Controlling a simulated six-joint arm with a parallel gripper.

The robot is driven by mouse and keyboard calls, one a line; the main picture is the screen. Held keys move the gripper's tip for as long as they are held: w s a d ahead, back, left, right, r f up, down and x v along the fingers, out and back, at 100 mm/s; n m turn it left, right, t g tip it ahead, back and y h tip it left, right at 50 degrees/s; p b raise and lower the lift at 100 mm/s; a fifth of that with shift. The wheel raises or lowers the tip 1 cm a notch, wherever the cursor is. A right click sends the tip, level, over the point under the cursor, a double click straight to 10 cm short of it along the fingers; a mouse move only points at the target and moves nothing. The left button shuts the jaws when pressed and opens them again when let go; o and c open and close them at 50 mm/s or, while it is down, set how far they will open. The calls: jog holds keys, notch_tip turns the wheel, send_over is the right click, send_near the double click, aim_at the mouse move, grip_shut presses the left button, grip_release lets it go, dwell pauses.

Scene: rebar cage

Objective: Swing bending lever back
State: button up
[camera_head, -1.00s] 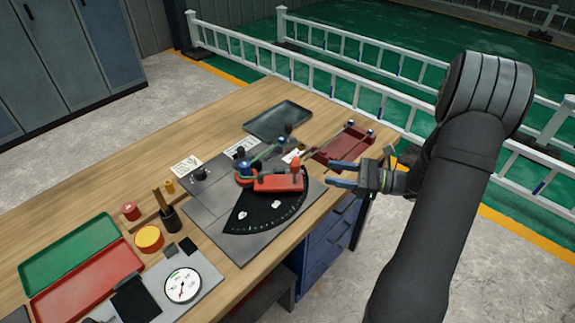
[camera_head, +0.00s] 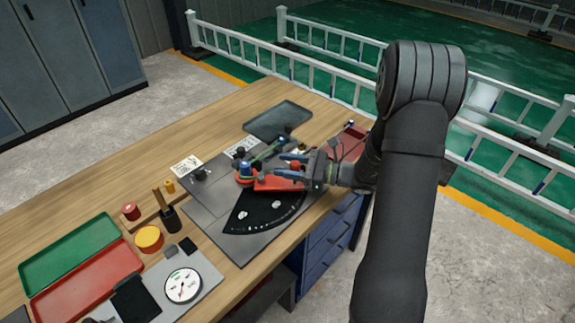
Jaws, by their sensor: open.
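The red bending lever (camera_head: 272,183) lies over the black graduated sector plate (camera_head: 262,212), near its upper edge. Its right end carries an upright red knob (camera_head: 295,165), partly covered by my gripper. My gripper (camera_head: 283,165) comes in from the right with its fingers pointing left, at the knob end of the lever. Its fingers are apart. I cannot tell whether they touch the knob. The bending pivot (camera_head: 245,170), with a blue top and red base, stands at the lever's left end. A greenish rod (camera_head: 265,153) runs beside it.
A dark grey tray (camera_head: 278,120) lies behind the bender, and a dark red tray (camera_head: 345,143) is partly hidden behind my gripper. Bare wood lies at the back left.

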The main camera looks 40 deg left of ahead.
jog(key=shift+c, duration=0.5)
grip_shut()
jog(key=shift+d, duration=0.1)
jog(key=shift+s+d+m+t+y, duration=0.25)
jog(key=shift+s+m+t+y, duration=0.1)
jog(key=shift+s+m+t, duration=0.3)
jog(key=shift+s+d+m+t+y, duration=0.2)
jog(key=shift+s+m+t+y, duration=0.2)
jog(key=shift+t, duration=0.35)
jog(key=t, duration=0.1)
jog(key=s+m+t, duration=0.2)
jog(key=shift+s+d+y, duration=0.2)
jog(key=shift+d+y, duration=0.05)
jog(key=shift+y, duration=0.1)
jog(key=shift+s+m+t, duration=0.6)
jog(key=shift+t, duration=0.35)
jog(key=shift+s+m+t, duration=0.55)
jog(key=shift+s+t, duration=0.05)
jog(key=shift+t, duration=0.35)
jog(key=shift+s+a+m+t, duration=0.1)
jog(key=shift+s+m+t, duration=0.6)
jog(key=shift+t, duration=0.4)
jog(key=shift+s, duration=0.1)
